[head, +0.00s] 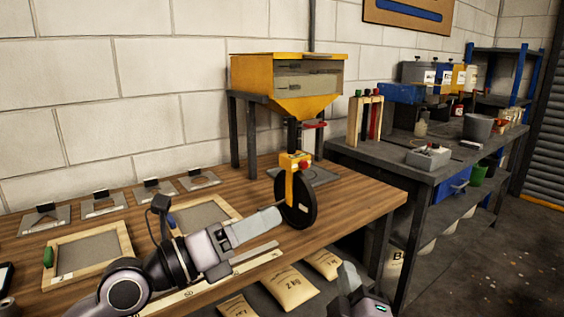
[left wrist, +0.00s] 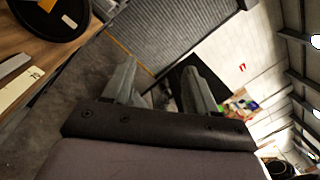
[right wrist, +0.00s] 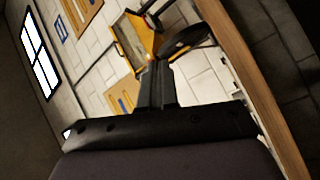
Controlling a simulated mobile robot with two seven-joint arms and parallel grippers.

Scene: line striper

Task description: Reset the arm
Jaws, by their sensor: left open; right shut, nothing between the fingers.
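The line striper stands on the wooden bench, with a yellow hopper (head: 285,95) on dark legs. Below it, a yellow fork (head: 289,178) with a red knob holds a black wheel (head: 298,205). My left gripper (head: 268,219) is in front of the bench, left of the wheel in the head view. In the left wrist view its fingers (left wrist: 160,80) are spread with nothing between them. My right gripper (head: 347,275) is low at the bottom of the head view. In the right wrist view its fingers (right wrist: 157,80) are together and empty, with the hopper (right wrist: 134,42) beyond.
Wooden frames with grey panels (head: 92,256) and several metal plates lie on the bench. A long pale ruler strip (head: 160,300) lies along its front. Paper sacks (head: 290,287) sit below. A grey table (head: 435,165) with bottles and boxes stands right. Floor (head: 500,250) beyond is open.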

